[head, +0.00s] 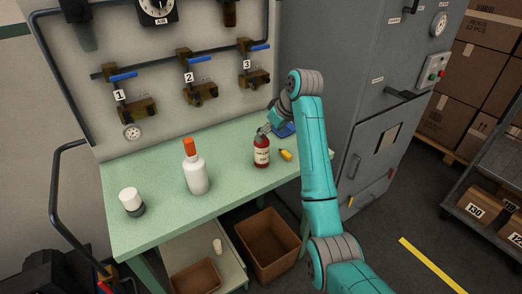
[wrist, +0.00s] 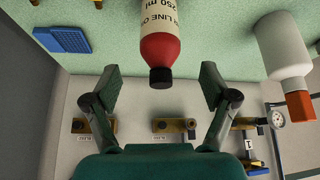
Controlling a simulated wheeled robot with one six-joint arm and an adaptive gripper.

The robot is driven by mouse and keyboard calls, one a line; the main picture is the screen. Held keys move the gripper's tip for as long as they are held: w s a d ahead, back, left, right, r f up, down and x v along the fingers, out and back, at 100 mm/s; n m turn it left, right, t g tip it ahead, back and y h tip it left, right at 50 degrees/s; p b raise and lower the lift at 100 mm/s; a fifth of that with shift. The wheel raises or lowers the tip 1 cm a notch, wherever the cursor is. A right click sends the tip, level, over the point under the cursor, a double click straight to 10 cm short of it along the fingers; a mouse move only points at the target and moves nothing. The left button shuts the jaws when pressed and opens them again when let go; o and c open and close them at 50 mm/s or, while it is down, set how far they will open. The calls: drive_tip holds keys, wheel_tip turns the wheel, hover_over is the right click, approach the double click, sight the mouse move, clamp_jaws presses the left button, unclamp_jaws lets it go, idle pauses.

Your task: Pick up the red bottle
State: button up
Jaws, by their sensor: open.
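The red bottle (head: 262,155) stands upright on the green table, towards its right side. It has a pale label, and in the wrist view the bottle (wrist: 160,47) shows a black cap and red shoulder. My gripper (head: 265,131) is at the bottle's top in the head view. In the wrist view my gripper (wrist: 166,84) is open, with one finger on each side of the line to the bottle's cap. I see clear gaps between the fingers and the bottle, so it is not held. The bottle's lower end is cut off in the wrist view.
A white bottle with an orange cap (head: 197,176) stands left of the red one. A white-topped jar (head: 130,199) is farther left. A small yellow item (head: 286,155) and a blue item (head: 285,130) lie to the right. Wall valves (head: 197,93) hang behind the green table (head: 160,226).

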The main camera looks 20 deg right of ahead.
sight(262, 144)
drive_tip(key=shift+x, duration=3.9)
drive_tip(key=shift+s+d+f, duration=0.1)
drive_tip(key=shift+s, duration=0.05)
drive_tip(key=shift+c, duration=0.2)
drive_tip(key=c, duration=1.4)
